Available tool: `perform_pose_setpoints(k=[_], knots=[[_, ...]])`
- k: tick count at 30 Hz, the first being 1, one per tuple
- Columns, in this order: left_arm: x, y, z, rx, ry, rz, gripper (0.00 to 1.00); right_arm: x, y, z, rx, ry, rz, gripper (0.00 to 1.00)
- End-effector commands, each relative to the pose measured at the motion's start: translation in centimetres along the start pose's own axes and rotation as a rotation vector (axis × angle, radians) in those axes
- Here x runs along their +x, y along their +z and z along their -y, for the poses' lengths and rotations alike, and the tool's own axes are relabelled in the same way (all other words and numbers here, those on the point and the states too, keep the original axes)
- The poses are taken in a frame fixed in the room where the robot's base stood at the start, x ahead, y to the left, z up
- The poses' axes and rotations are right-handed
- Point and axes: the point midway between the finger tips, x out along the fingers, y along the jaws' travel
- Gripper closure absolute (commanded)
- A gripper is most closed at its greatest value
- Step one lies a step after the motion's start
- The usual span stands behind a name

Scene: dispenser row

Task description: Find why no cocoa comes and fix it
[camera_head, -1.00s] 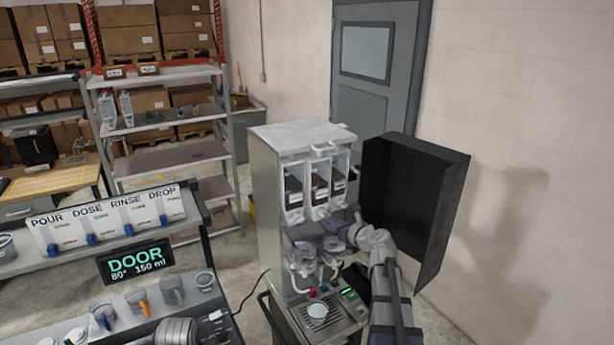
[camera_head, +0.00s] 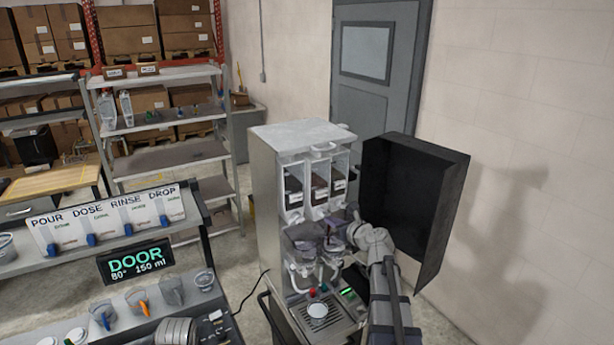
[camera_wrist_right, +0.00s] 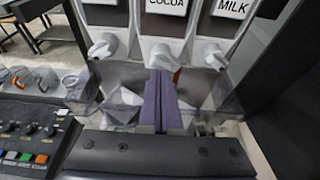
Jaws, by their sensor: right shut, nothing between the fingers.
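The dispenser (camera_head: 265,185) stands with its dark door (camera_head: 415,205) swung open to the right. Three canisters hang inside; the middle one (camera_head: 320,190) is labelled COCOA and its pale spout (camera_wrist_right: 160,52) shows in the right wrist view. The MILK canister (camera_wrist_right: 233,10) is to its right. Clear mixing bowls (camera_head: 303,250) sit below the spouts. My right gripper (camera_head: 346,214) reaches in from the right, in front of the canister outlets. Its purple-grey fingers (camera_wrist_right: 160,98) are together, empty, just below the cocoa spout; contact is unclear. A white cup (camera_head: 317,310) stands on the drip tray.
The open door and wall are close to my right arm. A sign panel (camera_head: 105,220) reads POUR, DOSE, RINSE, DROP, and a display (camera_head: 135,262) reads DOOR, 80°, 150 ml. Several jugs (camera_head: 137,305) stand on the front left bench. Shelves (camera_head: 165,130) stand behind.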

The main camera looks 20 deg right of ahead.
Motion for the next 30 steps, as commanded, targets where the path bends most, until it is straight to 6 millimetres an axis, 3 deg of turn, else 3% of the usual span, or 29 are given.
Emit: perform_pose_setpoints(k=[11, 30], knots=[[0.0, 0.0, 0.0, 0.0, 0.0, 0.0, 0.5, 1.6, 0.5, 0.0, -0.001, 0.001, 0.0, 1.0], [0.0, 0.0, 0.0, 0.0, 0.0, 0.0, 0.5, 1.0, 0.3, 0.0, 0.0, 0.0, 0.0, 1.0]])
